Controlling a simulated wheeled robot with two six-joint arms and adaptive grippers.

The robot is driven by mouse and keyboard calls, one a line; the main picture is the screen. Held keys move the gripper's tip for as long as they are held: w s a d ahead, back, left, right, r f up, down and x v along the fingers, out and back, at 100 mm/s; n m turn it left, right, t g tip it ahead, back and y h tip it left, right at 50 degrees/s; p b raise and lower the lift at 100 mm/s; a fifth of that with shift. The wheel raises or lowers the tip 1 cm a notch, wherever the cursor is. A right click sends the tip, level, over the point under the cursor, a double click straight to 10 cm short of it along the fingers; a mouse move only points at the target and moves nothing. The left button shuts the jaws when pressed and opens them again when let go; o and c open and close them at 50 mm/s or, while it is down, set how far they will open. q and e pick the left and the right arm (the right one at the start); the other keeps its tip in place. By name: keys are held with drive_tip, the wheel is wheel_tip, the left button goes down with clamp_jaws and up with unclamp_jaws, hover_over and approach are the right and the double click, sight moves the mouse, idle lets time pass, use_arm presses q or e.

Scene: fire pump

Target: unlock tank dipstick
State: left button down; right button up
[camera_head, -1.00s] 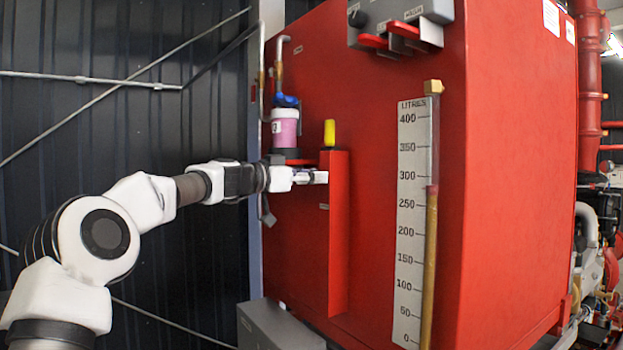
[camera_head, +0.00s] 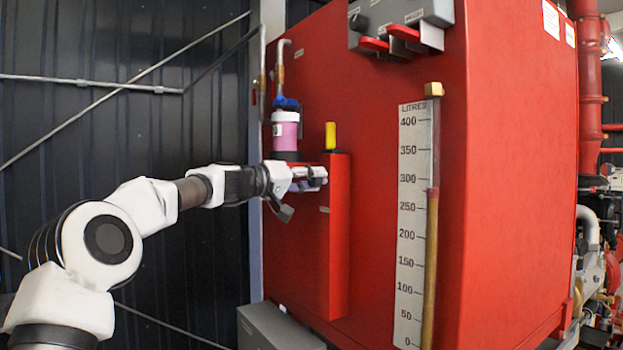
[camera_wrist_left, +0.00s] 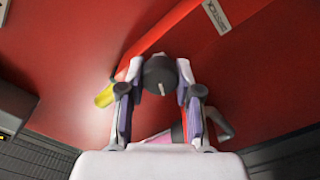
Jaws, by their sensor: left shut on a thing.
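The yellow handle (camera_head: 330,136) stands upright on top of a narrow red column (camera_head: 339,235) on the tank's front face. I cannot tell for sure which part is the dipstick. My left gripper (camera_head: 317,176) is at the column's left side, just below the yellow handle. In the left wrist view my gripper (camera_wrist_left: 160,72) has its fingers on either side of a round black knob (camera_wrist_left: 158,75) with a pale bar on its face, and is shut on it. The yellow handle (camera_wrist_left: 105,96) is outside the fingers there. The knob is hidden in the head view. My right gripper is not in view.
A pink cylinder (camera_head: 285,136) with a blue top and pipe is close above my left gripper. The level gauge (camera_head: 412,225) is to the right on the red tank (camera_head: 510,200). A grey box (camera_head: 275,328) is low down. A dark ribbed wall (camera_head: 120,130) is behind my arm.

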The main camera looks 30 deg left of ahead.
use_arm(q)
drive_tip(key=n+p, duration=0.1)
drive_tip(key=n, duration=0.3)
drive_tip(key=shift+n, duration=0.3)
drive_tip(key=shift+n+p, duration=0.5)
drive_tip(key=shift+n, duration=1.1)
drive_tip(key=c, duration=0.9)
unclamp_jaws()
drive_tip(key=shift+c, duration=0.2)
drive_tip(key=shift+o, duration=0.8)
drive_tip(key=shift+w+d+f, duration=0.1)
drive_tip(key=shift+w, duration=0.1)
